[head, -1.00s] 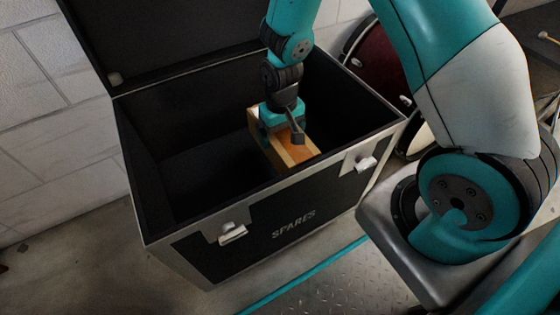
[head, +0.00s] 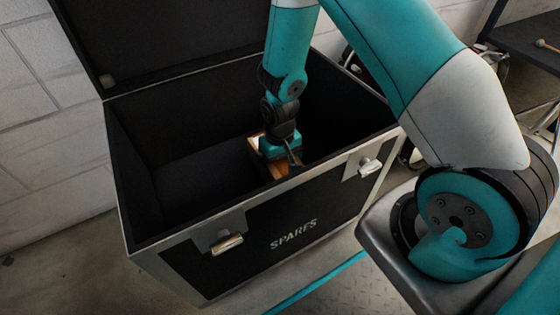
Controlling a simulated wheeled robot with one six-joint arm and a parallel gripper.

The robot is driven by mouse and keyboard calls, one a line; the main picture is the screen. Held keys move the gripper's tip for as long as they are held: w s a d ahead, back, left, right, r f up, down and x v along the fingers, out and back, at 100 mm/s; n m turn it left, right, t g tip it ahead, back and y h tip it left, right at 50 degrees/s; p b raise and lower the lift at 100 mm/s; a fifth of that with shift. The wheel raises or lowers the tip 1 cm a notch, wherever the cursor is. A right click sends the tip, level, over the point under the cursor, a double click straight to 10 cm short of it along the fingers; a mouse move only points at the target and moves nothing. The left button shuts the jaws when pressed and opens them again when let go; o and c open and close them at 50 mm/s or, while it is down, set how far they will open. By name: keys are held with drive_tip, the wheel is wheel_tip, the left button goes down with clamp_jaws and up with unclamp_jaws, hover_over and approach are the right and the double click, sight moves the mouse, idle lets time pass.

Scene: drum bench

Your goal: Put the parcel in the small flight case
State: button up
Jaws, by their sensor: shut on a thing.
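The small flight case (head: 255,235) is a black box with metal edges, latches and the word SPARES on its front. Its lid (head: 160,35) stands open at the back. The parcel (head: 257,147) is a brown block with paler bands, down inside the case in the right half. My gripper (head: 282,160) reaches down into the case and is shut on the parcel from above. The gripper and the case's front wall hide much of the parcel. I cannot tell whether the parcel touches the case floor.
The left part of the case interior (head: 185,180) is empty. The case's front rim (head: 250,205) and right wall stand close to my arm. A dark table (head: 525,45) with a mallet (head: 545,45) is at the far right. A pale block wall is behind the case.

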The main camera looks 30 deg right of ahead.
drive_tip(key=o, duration=1.1)
drive_tip(key=shift+f, duration=0.15)
drive_tip(key=shift+o, duration=0.2)
drive_tip(key=s+a+r+n+y+p, duration=0.1)
drive_tip(key=a+r+p, duration=0.15)
drive_tip(key=r, duration=0.75)
drive_tip(key=s+a+r+p, duration=0.1)
drive_tip(key=r+p, duration=0.3)
drive_tip(key=r, duration=0.7)
drive_tip(key=s+a+r+n+y, duration=0.1)
drive_tip(key=s+a+r+n, duration=0.2)
drive_tip(key=s+r, duration=0.5)
drive_tip(key=s+a+r+n+y, duration=0.2)
drive_tip(key=s+a+r+n, duration=0.1)
drive_tip(key=s+r, duration=0.6)
drive_tip(key=shift+s+a+r, duration=0.15)
drive_tip(key=shift+a+r, duration=0.2)
drive_tip(key=shift+a, duration=0.2)
